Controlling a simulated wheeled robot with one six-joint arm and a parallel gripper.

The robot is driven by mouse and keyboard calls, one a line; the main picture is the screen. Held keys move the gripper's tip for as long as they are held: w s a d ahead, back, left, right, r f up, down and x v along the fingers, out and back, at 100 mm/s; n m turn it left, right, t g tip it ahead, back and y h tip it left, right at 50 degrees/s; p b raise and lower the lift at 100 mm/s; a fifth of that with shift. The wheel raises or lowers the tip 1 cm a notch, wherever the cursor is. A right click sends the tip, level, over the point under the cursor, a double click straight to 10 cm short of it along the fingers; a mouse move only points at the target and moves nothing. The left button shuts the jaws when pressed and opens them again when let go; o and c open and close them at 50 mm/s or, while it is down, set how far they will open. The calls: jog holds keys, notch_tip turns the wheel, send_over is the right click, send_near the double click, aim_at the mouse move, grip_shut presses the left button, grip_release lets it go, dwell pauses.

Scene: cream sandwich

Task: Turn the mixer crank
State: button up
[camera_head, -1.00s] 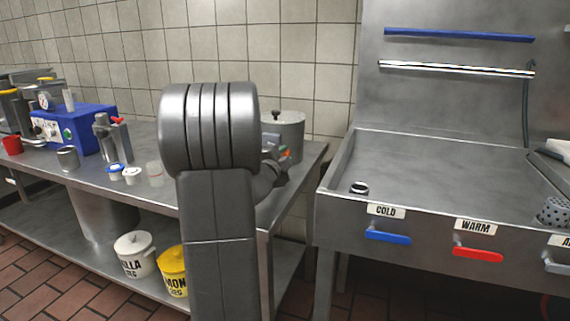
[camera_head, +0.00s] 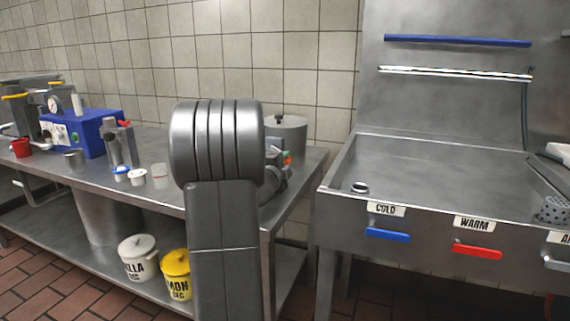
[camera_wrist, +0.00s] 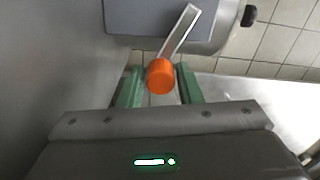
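The mixer is a grey metal drum (camera_head: 291,135) with a black-knobbed lid, behind my arm at the right end of the steel table. Its crank is a flat metal lever (camera_wrist: 180,32) with an orange knob (camera_wrist: 160,77), coming from a grey housing in the wrist view. My gripper (camera_wrist: 160,84) has its green fingers apart on either side of the orange knob, with narrow gaps showing. Whether either finger touches it is unclear. In the head view my arm hides most of the gripper; a small orange spot (camera_head: 287,158) shows beside it.
A steel sink (camera_head: 430,175) with cold, warm and another lever stands at right. A blue machine (camera_head: 85,132), a red cup (camera_head: 20,148) and small cups (camera_head: 160,175) are on the table (camera_head: 120,205). Labelled tubs (camera_head: 138,258) sit on the shelf below.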

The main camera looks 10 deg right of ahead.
jog(key=shift+o, duration=1.1)
jog(key=p+v, duration=0.2)
jog(key=v, duration=1.2)
